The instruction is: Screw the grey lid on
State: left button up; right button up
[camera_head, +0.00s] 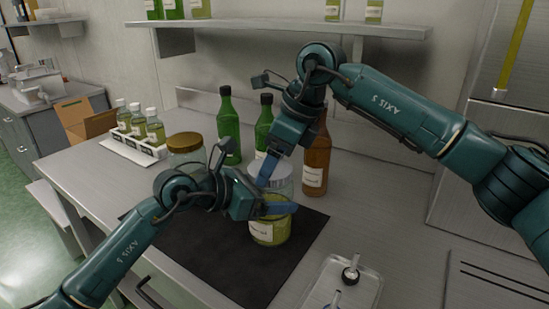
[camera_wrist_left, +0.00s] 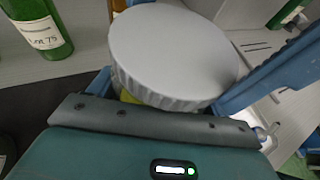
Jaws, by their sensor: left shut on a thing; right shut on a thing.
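The glass jar (camera_head: 268,231), with yellow-green contents and a pale label, stands upright on the dark mat (camera_head: 225,262). The grey lid (camera_head: 283,172) is at its mouth, looking level; it fills the middle of the left wrist view (camera_wrist_left: 172,50). I cannot tell how far it sits on the thread. My left gripper (camera_head: 276,208) is shut on the jar's upper body from the left. My right gripper (camera_head: 267,171) reaches down from above, its blue finger against the lid's side, shut on the lid. Its other finger is hidden.
A jar with a gold lid (camera_head: 186,143) stands behind my left arm. Green bottles (camera_head: 229,128) and a brown bottle (camera_head: 316,160) stand close behind. A clear tray (camera_head: 343,286) with small items lies at front right. A rack of small bottles (camera_head: 138,146) is at left.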

jog(key=m+t, duration=0.1)
jog(key=m, duration=0.1)
jog(key=m+t+h, duration=0.1)
jog(key=m, duration=0.2)
jog(key=shift+s+a, duration=0.1)
jog(key=o, duration=0.9)
jog(key=shift+o, duration=0.4)
jog(key=shift+s, duration=0.1)
jog(key=shift+a, duration=0.1)
jog(key=shift+r, duration=2.25)
jog(key=shift+c, duration=0.3)
